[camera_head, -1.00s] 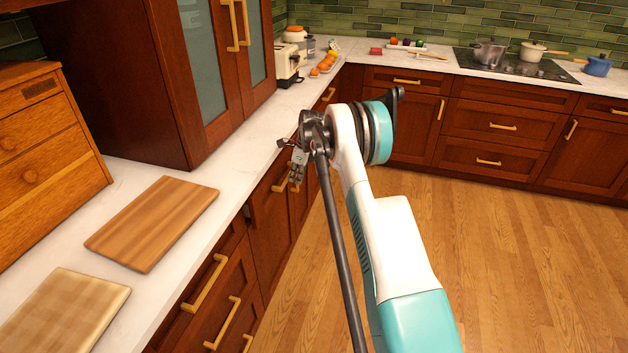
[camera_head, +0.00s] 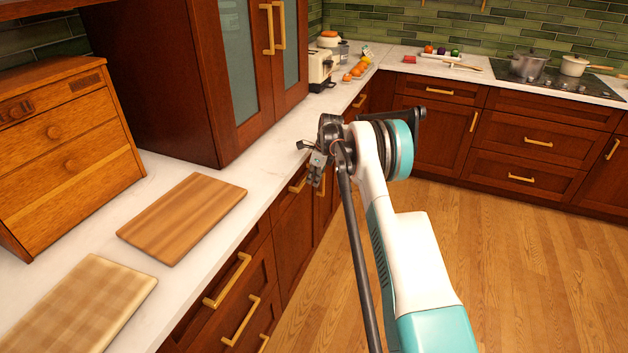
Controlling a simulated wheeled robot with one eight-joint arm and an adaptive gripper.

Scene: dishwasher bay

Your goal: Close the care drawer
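Which front is the care drawer is not marked in view. A stack of dark red-brown drawers with gold handles sits under the left counter, its top drawer (camera_head: 250,262) nearest the counter edge. I cannot see any drawer clearly pulled out. My gripper (camera_head: 308,163) is in front of the left cabinets near the counter edge, beyond this stack. Its fingers look spread, with nothing visible between them. It partly hides the cabinet fronts and a handle (camera_head: 298,184) behind it; contact cannot be told.
Two cutting boards (camera_head: 182,218) (camera_head: 84,305) lie on the left counter (camera_head: 160,275). A wooden drawer box (camera_head: 62,150) and a tall glass-door cabinet (camera_head: 165,85) stand behind. A toaster (camera_head: 321,70) stands farther along. Wood floor (camera_head: 500,270) is clear at right.

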